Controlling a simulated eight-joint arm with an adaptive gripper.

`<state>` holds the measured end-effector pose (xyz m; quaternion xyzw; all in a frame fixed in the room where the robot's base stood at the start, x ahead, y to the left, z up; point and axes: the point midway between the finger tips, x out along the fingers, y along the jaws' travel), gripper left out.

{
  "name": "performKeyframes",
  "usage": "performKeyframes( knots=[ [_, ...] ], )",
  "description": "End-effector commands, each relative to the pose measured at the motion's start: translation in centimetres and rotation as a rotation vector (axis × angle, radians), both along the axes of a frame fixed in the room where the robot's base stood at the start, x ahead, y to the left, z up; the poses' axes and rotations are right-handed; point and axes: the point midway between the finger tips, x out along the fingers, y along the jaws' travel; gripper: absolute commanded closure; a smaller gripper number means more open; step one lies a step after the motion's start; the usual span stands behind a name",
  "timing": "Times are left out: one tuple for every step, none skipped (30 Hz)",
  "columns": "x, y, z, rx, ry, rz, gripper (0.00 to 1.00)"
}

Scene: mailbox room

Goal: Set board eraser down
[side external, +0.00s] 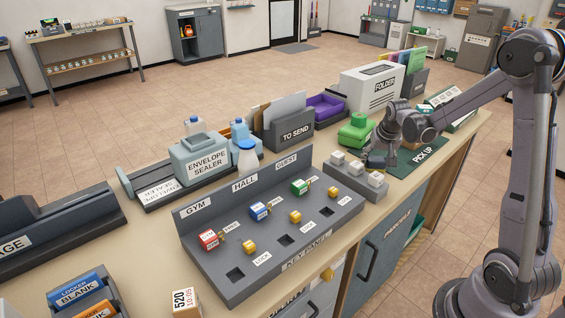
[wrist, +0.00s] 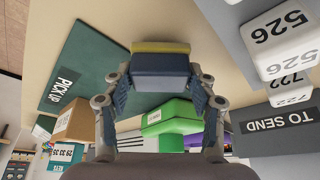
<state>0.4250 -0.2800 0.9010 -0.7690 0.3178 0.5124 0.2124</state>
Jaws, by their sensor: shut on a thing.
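My gripper (wrist: 160,85) is shut on the board eraser (wrist: 160,68), a dark blue block with a yellow layer, with one finger on each side. In the side external view my gripper (side external: 380,150) is low over the counter, at the left part of the dark green PICK UP mat (side external: 412,160). The eraser is a small dark shape (side external: 376,162) under it, partly hidden. The mat also shows in the wrist view (wrist: 85,75). I cannot tell whether the eraser touches the surface.
A grey rack with white blocks (side external: 357,171) stands just in front of the gripper. A green stamp-like object (side external: 355,130) is close behind left. The mat's right part is clear.

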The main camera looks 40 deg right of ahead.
Motion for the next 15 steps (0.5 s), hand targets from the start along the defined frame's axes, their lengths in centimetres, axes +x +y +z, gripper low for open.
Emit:
performKeyframes(
  knots=[
    [0.00,-0.01,0.01,0.000,0.000,0.000,0.74],
    [-0.01,-0.01,0.02,0.000,0.000,0.000,0.74],
    [-0.01,-0.01,0.02,0.000,0.000,0.000,0.74],
    [-0.01,-0.01,0.00,0.000,0.000,0.000,0.74],
    [0.00,-0.01,-0.05,0.000,0.000,0.000,0.74],
    [0.00,-0.01,-0.15,0.000,0.000,0.000,0.74],
    [0.01,-0.02,-0.23,0.000,0.000,0.000,0.74],
    [0.02,-0.02,-0.30,0.000,0.000,0.000,0.74],
    [0.02,-0.02,-0.40,0.000,0.000,0.000,0.74],
    [0.02,-0.02,-0.48,0.000,0.000,0.000,0.74],
    [0.01,-0.02,-0.55,0.000,0.000,0.000,0.74],
    [0.01,-0.02,-0.65,0.000,0.000,0.000,0.74],
    [0.00,-0.02,-0.73,0.000,0.000,0.000,0.74],
    [0.00,-0.01,-0.81,0.000,0.000,0.000,0.74],
    [-0.01,-0.01,-0.76,0.000,0.000,0.000,0.31]
  ],
)
